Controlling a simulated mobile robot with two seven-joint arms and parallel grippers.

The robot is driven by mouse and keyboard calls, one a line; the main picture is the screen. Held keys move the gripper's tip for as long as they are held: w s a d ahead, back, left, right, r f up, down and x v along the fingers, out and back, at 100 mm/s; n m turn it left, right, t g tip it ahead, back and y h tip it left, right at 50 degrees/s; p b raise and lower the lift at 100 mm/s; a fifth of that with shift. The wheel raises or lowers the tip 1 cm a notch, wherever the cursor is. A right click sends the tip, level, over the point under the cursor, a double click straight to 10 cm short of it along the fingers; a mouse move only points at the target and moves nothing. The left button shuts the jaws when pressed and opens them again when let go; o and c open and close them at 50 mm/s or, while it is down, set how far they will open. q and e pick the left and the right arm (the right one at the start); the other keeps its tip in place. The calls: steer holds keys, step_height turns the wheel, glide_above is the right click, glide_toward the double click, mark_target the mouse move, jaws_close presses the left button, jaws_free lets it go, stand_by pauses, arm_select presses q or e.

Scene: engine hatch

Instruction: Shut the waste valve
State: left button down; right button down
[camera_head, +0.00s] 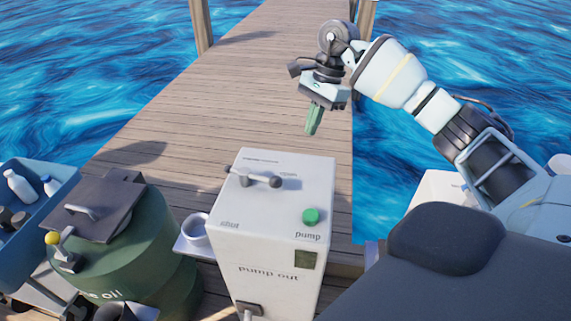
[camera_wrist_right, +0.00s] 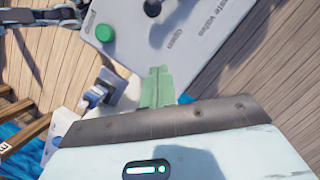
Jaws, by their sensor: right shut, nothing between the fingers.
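The waste valve is a dark lever (camera_head: 254,181) with a round knob, on top of the white pump-out box (camera_head: 275,255). Its knob end lies near the word "open"; the word "shut" is at the box's front left. In the right wrist view part of the lever (camera_wrist_right: 152,8) shows at the top edge, beside the words "waste valve" and "Open". My right gripper (camera_head: 313,120) is shut and empty, with green fingers pointing down. It is above and beyond the box, apart from the lever. Its fingers (camera_wrist_right: 157,85) also show in the right wrist view. My left gripper is out of view.
A green pump button (camera_head: 310,216) is on the box top, right of the lever. A green oil drum (camera_head: 120,245) with a dark lid and a blue bin (camera_head: 40,190) with bottles stand at left. The wooden dock (camera_head: 250,80) behind is clear, with water on both sides.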

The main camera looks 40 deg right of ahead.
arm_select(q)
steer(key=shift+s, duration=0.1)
arm_select(e)
steer(key=x, duration=0.9)
steer(key=shift+a+f, duration=0.15)
steer(key=shift+f, duration=0.05)
steer(key=a, duration=0.1)
steer(key=a+f+p, duration=0.1)
steer(key=a, duration=0.1)
steer(key=shift+w, duration=0.1)
steer(key=shift+a+f+p, duration=0.1)
steer(key=shift+a+p, duration=0.2)
steer(key=shift+a, duration=0.15)
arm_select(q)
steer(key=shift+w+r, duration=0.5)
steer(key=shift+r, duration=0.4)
arm_select(e)
steer(key=shift+f, duration=0.1)
steer(key=shift+a, duration=0.1)
steer(key=shift+a, duration=0.1)
